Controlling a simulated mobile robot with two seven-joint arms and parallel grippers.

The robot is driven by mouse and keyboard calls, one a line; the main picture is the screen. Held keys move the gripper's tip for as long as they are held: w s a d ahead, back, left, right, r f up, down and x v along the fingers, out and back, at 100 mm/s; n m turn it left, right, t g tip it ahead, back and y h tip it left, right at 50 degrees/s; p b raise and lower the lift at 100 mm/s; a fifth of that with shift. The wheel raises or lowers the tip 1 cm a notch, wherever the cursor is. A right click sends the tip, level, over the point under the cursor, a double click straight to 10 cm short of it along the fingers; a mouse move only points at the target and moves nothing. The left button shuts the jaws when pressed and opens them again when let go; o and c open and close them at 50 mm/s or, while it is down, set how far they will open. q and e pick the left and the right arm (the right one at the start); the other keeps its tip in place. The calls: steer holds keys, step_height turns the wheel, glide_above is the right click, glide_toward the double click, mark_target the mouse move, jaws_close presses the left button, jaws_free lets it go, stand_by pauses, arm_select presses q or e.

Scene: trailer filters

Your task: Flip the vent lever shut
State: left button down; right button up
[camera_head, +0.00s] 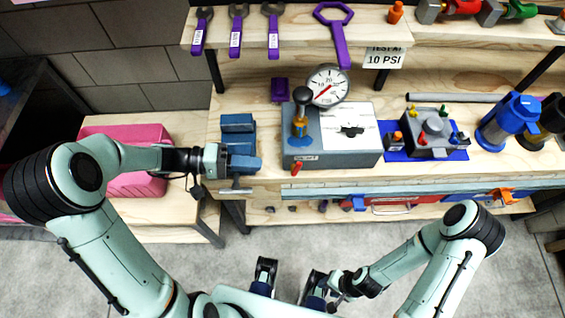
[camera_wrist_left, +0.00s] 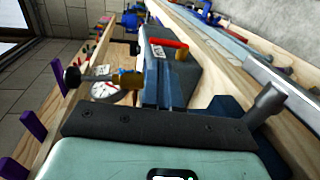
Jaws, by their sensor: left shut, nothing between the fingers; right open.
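The grey-blue test box (camera_head: 330,150) stands on the bench with a small red lever (camera_head: 296,168), apparently the vent lever, at its lower left front. The red lever also shows in the left wrist view (camera_wrist_left: 168,43), sticking out from the box beside a white label. My left gripper (camera_head: 256,163) is shut and empty, left of the lever, apart from it and in front of a blue vise (camera_head: 238,124). Its blue fingers also show in the left wrist view (camera_wrist_left: 162,82). My right gripper (camera_head: 330,288) is open, low, away from the bench; its fingertips are hard to make out.
A black-knobbed valve (camera_head: 300,115) and a gauge (camera_head: 327,86) rise from the box's left end. A blue mat (camera_head: 393,155) with a grey fixture lies to the right. Purple wrenches (camera_head: 273,38) rest on the shelf behind. A pink case (camera_head: 130,185) is at the left.

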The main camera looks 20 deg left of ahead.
mark_target(297, 169)
arm_select(q)
steer(key=x, duration=0.8)
arm_select(e)
steer(key=shift+w+r, duration=0.1)
steer(key=shift+r, duration=0.2)
arm_select(q)
steer(key=shift+p, duration=0.35)
arm_select(e)
steer(key=shift+d, duration=0.1)
